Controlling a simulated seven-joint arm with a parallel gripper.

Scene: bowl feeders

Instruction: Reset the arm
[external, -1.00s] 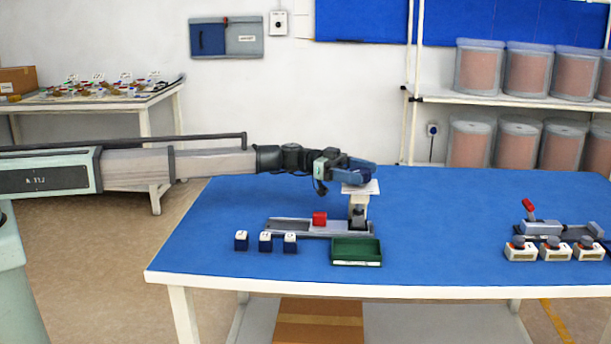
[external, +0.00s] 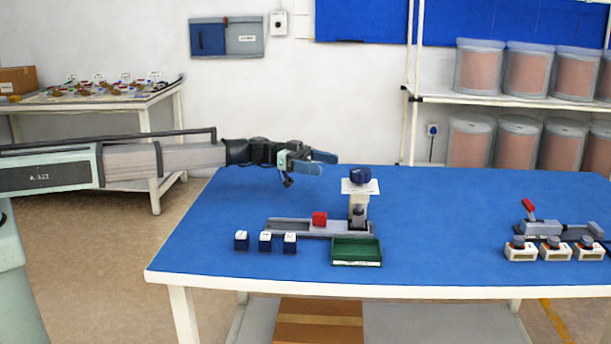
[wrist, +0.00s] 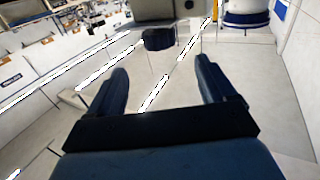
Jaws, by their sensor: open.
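My gripper (external: 325,163) is open and empty in the external view, above the back left part of the blue table (external: 450,195). It is apart from the dark blue round part (external: 361,175), which sits on a white plate (external: 360,187) on top of a pale post to the gripper's right. In the wrist view my two blue fingers (wrist: 165,88) are spread wide with nothing between them.
In front are a green tray (external: 357,252) and several white-topped blue blocks (external: 265,242). A red-handled fixture (external: 545,228) stands far right. The middle right of the table is clear.

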